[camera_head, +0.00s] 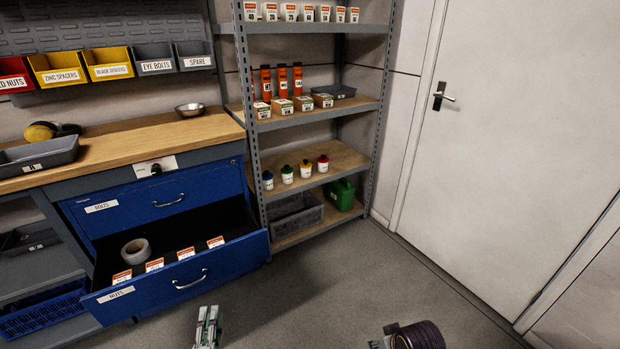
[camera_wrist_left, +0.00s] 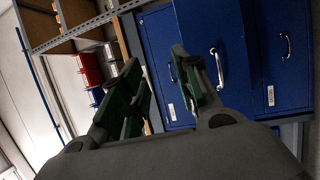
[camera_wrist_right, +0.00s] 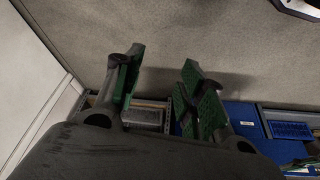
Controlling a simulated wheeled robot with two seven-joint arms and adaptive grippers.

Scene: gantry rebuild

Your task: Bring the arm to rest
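My left gripper (camera_head: 207,326) shows at the bottom of the head view, over the floor in front of the open drawer. In the left wrist view its green-padded fingers (camera_wrist_left: 156,66) are apart with nothing between them. My right arm (camera_head: 415,336) shows at the bottom right of the head view, over bare floor, with its gripper mostly cut off by the frame. In the right wrist view the right fingers (camera_wrist_right: 163,66) are also apart and empty. Neither gripper touches anything.
A blue drawer (camera_head: 189,281) labelled NUTS stands open, holding a tape roll (camera_head: 136,251) and several small boxes. A workbench (camera_head: 130,139) is above it. A stocked metal shelf (camera_head: 318,178) stands behind. The floor (camera_head: 400,285) is clear toward the white door (camera_head: 500,150).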

